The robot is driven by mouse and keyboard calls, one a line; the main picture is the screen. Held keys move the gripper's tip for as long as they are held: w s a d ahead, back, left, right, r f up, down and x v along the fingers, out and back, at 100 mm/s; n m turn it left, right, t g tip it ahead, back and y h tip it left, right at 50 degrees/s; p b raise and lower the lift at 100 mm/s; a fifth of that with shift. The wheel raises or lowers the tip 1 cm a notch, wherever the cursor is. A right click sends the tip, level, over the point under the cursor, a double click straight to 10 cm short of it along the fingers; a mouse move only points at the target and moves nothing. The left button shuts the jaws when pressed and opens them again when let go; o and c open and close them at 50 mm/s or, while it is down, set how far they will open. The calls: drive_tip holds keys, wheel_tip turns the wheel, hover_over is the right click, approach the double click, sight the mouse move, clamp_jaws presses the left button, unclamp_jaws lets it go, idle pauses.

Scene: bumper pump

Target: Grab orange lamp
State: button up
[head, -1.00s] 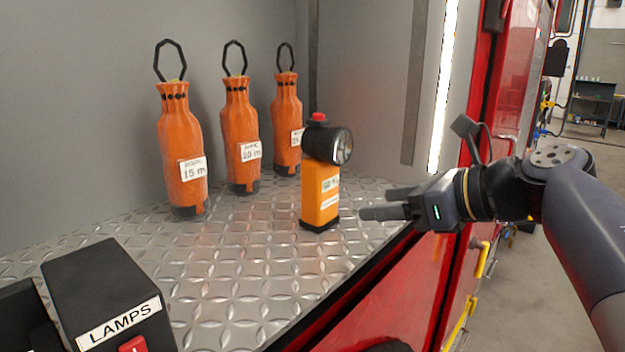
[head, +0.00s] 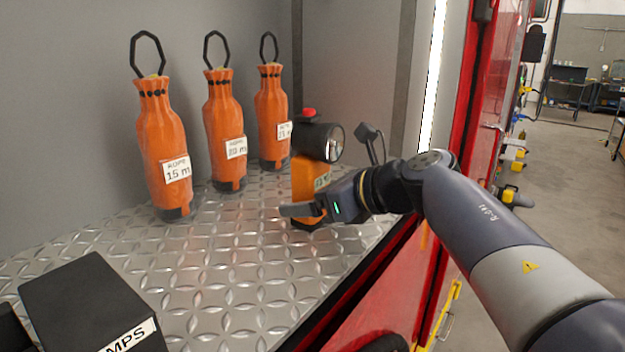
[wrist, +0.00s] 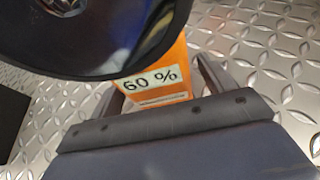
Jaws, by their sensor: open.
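The orange lamp (head: 303,178) stands upright on the metal tread-plate shelf, with a black round head and a red button on top. My gripper (head: 300,210) is open at the lamp's lower body, and its near finger and palm hide part of it. In the wrist view the orange body (wrist: 158,85) with a "60 %" label lies between my two fingers (wrist: 160,90). The black lamp head (wrist: 100,30) fills the upper left there. I cannot tell whether a finger touches the lamp.
Three orange rope bags (head: 163,145) with black loops stand along the back wall. A black box (head: 90,305) with a partly visible "LAMPS" label is at the front left. The tread-plate shelf (head: 220,260) is clear between the box and lamp. A light strip (head: 435,90) runs at the right.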

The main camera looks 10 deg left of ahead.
drive_tip(key=c, duration=1.4)
drive_tip(key=shift+r, duration=0.1)
drive_tip(key=shift+c, duration=0.2)
wheel_tip(320, 180, up, 28)
drive_tip(key=p, duration=0.7)
